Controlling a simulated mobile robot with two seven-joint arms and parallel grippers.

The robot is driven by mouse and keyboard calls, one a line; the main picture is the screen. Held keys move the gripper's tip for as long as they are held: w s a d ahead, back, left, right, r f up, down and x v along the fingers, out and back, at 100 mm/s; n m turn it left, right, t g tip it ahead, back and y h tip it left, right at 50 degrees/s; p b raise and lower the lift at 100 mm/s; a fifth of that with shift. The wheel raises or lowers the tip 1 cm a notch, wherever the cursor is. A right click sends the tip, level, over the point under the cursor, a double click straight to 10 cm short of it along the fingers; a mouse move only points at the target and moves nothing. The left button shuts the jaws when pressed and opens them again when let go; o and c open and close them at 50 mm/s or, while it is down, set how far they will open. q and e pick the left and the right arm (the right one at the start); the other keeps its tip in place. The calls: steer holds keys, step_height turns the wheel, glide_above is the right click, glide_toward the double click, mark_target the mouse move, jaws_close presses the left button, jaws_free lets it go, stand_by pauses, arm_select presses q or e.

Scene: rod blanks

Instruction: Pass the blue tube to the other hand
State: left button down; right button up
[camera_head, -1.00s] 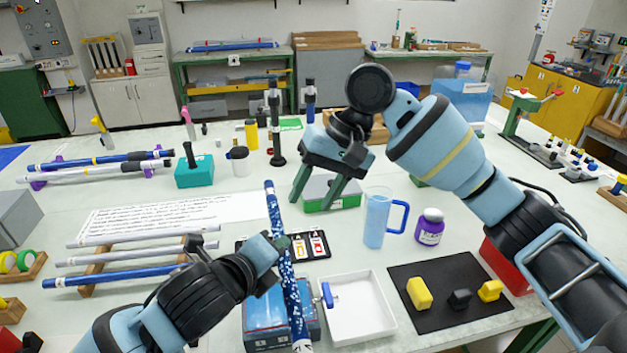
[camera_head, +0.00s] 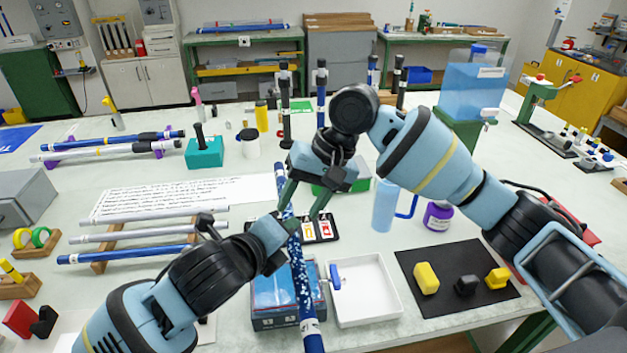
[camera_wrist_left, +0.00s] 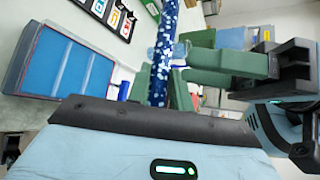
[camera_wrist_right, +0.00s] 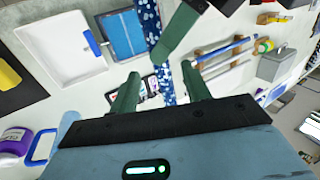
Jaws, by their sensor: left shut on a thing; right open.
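The blue tube (camera_head: 302,285) is long, dark blue with white speckles and a pale band near its lower end. My left gripper (camera_head: 283,238) is shut on it around its middle, and the tube stands tilted above the table. The tube also shows in the left wrist view (camera_wrist_left: 163,40) and in the right wrist view (camera_wrist_right: 167,82). My right gripper (camera_head: 301,210) is open, just above my left gripper. In the right wrist view the tube appears between its two green fingers (camera_wrist_right: 160,88). I cannot tell whether they touch it.
A blue jug (camera_head: 384,206) and purple jar (camera_head: 438,216) stand to the right. A black mat (camera_head: 445,300) holds small blocks. A rack with several rods (camera_head: 140,237) is at the left.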

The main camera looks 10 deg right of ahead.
steer(key=shift+x, duration=1.7)
steer(key=shift+c, duration=0.2)
steer(key=c, duration=1)
arm_select(q)
steer(key=c, duration=1.2)
jaws_free()
arm_select(e)
jaws_close()
arm_select(q)
steer(key=shift+o, duration=0.2)
steer(key=v, duration=1.2)
